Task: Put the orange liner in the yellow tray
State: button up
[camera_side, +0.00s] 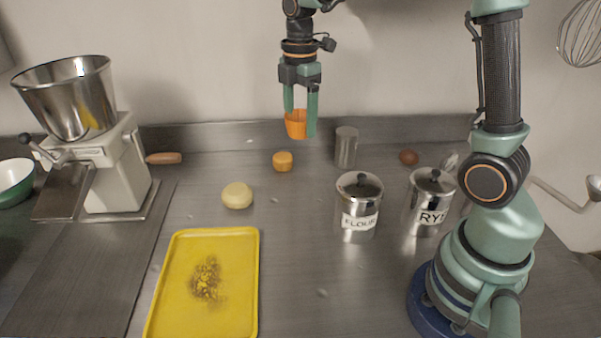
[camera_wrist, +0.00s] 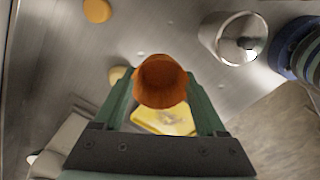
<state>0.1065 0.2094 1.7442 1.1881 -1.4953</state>
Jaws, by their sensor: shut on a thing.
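The orange liner (camera_side: 296,124) is a small cup held up in the air by my gripper (camera_side: 301,118), well above the back of the counter. In the wrist view the liner (camera_wrist: 161,82) shows its open mouth between the two fingers of my gripper (camera_wrist: 160,100). The yellow tray (camera_side: 251,290) lies flat on the counter at the front left, with dark crumbs in its middle. Part of the tray (camera_wrist: 165,122) shows beyond the liner in the wrist view, partly hidden.
A dough ball (camera_side: 237,195) and a small orange-yellow piece (camera_side: 283,161) lie behind the tray. A flour canister (camera_side: 358,205), a rye canister (camera_side: 430,203) and a metal cylinder (camera_side: 346,147) stand to the right. A grain mill (camera_side: 115,165) stands at the left.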

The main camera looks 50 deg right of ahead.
jog(key=w+a+n, duration=0.1)
jog(key=a+n, duration=0.3)
jog(key=a, duration=1.2)
jog(key=n, duration=0.5)
send_over(206, 303)
notch_tip(206, 303, down, 19)
jog(key=shift+f, duration=0.1)
jog(key=shift+f, duration=0.15)
jog(key=o, duration=0.7)
